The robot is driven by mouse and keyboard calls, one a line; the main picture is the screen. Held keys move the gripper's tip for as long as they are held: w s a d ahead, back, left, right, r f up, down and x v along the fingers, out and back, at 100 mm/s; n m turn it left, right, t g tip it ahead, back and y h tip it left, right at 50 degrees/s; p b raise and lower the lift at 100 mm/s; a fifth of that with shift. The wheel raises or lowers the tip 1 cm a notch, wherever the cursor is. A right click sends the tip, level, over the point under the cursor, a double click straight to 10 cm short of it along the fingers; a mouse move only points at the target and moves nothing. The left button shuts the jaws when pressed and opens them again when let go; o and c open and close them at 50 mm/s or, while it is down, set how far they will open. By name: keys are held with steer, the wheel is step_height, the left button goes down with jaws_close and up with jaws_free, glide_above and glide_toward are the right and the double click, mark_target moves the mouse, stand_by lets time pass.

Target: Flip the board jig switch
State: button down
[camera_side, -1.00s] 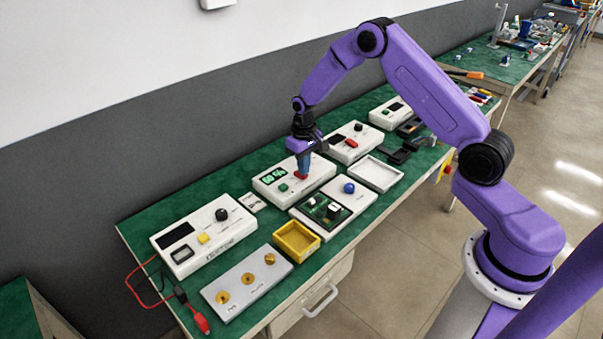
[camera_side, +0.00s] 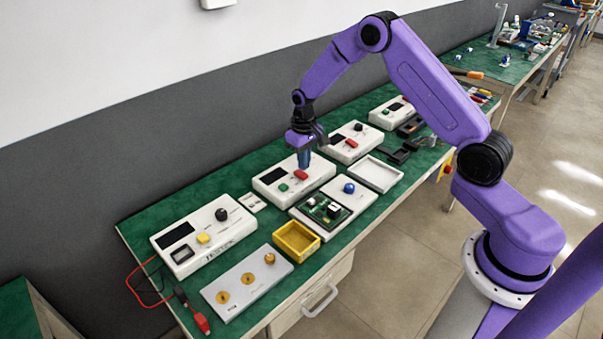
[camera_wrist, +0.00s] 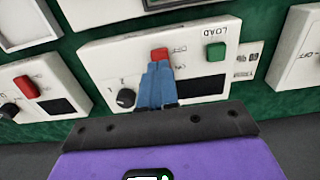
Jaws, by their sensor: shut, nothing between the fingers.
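The board jig (camera_side: 304,209) is a white plate holding a green circuit board (camera_side: 324,209), with a blue round knob (camera_side: 349,188) that may be its switch. Part of the white plate shows at the top of the wrist view (camera_wrist: 95,14). My gripper (camera_side: 304,166) is shut and empty, behind the jig, over a white box (camera_side: 268,185) with a red button (camera_side: 300,175), a green button (camera_side: 283,187) and a dark display. In the wrist view my blue fingertips (camera_wrist: 160,66) are just by the red button (camera_wrist: 160,54); whether they touch it I cannot tell.
A yellow tray (camera_side: 297,239) stands left of the jig and an empty white tray (camera_side: 375,174) right of it. Other white boxes stand left (camera_side: 205,235) and right (camera_side: 350,142) along the green bench. A plate with brass parts (camera_side: 246,284) lies at the front left.

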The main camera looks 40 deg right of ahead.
mark_target(303, 176)
steer(key=shift+r, duration=2.25)
steer(key=s+a+r+n, duration=0.3)
steer(key=s+a+r, duration=0.35)
steer(key=s, duration=0.25)
steer(key=s+a+r+n, duration=0.3)
steer(key=s+a+r, duration=0.2)
steer(key=s+a, duration=0.3)
steer(key=s+d+r+n, duration=0.1)
steer(key=s+d+n, duration=0.1)
steer(key=s, duration=0.9)
steer(key=s+d+r+n, duration=0.1)
steer(key=s+d+n, duration=0.2)
steer(key=s, duration=0.8)
steer(key=shift+r+n, duration=0.15)
steer(key=shift+n, duration=0.65)
